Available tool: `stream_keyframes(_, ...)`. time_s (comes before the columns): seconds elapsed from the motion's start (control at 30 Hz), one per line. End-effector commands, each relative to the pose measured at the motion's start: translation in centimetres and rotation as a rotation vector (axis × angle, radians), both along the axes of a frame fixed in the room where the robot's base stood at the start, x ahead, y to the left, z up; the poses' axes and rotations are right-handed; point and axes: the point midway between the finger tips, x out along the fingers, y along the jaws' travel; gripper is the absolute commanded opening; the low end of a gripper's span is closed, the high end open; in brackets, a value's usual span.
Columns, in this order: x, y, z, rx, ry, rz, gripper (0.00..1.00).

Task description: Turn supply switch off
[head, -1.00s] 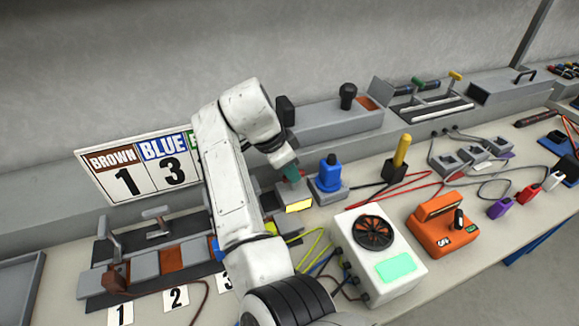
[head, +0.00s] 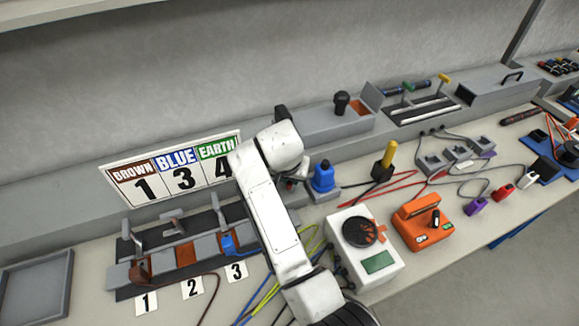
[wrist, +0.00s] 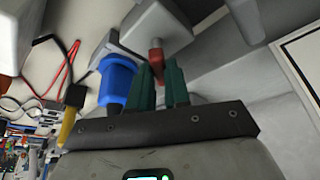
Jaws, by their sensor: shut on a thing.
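In the wrist view, a small red lever (wrist: 155,56) stands out from a grey box (wrist: 155,28); I take it to be the supply switch. My gripper (wrist: 160,82) has its green fingers closed around the end of the lever. In the head view my white arm hides the grey box and most of the gripper. The white supply unit (head: 347,252) with a round fan grille has a dark green display (head: 379,262).
A blue plug (wrist: 117,82) stands close beside the fingers, also in the head view (head: 322,176). A yellow-handled lever (head: 389,155) and an orange meter (head: 422,221) are to the right. A terminal block (head: 186,252) with wires lies left. A number sign (head: 172,170) leans behind.

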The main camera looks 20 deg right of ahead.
Motion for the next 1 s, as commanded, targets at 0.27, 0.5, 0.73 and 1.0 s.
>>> stream_keyframes(0.27,-0.15,-0.31,0.57,0.000,0.000,0.256,0.00)
stream_keyframes(0.5,-0.13,-0.47,0.45,0.001,-0.002,0.440,0.00)
stream_keyframes(0.73,-0.11,-0.54,0.29,0.000,-0.002,0.559,0.00)
stream_keyframes(1.0,-0.10,-0.53,0.13,-0.001,-0.002,0.621,0.00)
